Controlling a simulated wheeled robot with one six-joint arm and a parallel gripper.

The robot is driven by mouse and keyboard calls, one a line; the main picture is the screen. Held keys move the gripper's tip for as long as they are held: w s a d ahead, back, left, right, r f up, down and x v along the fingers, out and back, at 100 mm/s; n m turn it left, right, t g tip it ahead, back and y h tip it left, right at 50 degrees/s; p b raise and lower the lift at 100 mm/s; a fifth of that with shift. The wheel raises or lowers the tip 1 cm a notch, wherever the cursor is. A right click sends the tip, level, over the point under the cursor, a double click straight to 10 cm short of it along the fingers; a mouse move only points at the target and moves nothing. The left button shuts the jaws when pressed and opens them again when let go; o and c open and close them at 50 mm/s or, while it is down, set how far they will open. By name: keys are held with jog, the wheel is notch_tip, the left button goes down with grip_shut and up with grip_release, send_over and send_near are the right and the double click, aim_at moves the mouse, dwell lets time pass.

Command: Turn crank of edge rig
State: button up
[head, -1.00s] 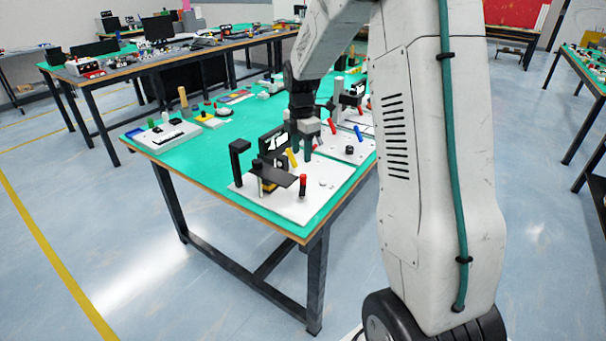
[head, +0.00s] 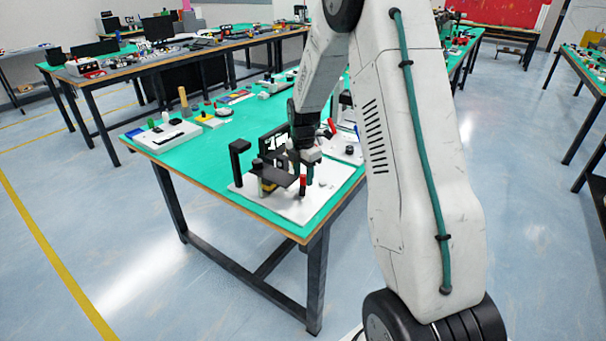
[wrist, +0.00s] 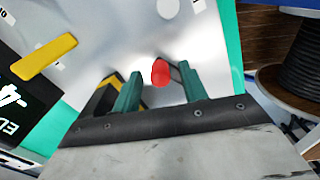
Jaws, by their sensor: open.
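The edge rig is a white plate (head: 310,205) at the front corner of the green table, with a black bracket (head: 238,158) and a dark flat piece on it. Its upright crank handle with a red top (head: 303,181) stands near the front. My gripper (head: 303,172) is just above and around that handle's top, fingers pointing down. In the wrist view the red knob (wrist: 160,72) lies between my two green fingertips (wrist: 160,85), which are open; a gap shows on at least the left side. The handle's lower part is hidden there.
A yellow lever (wrist: 45,57) and a dark sign with white marks (wrist: 14,105) are beside the rig. Another white rig (head: 348,148) with a red lever stands behind. A grey-white rig (head: 165,135) is at the left. The table's front edge is close.

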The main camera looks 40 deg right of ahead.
grip_shut()
jog(key=shift+s+d, duration=0.1)
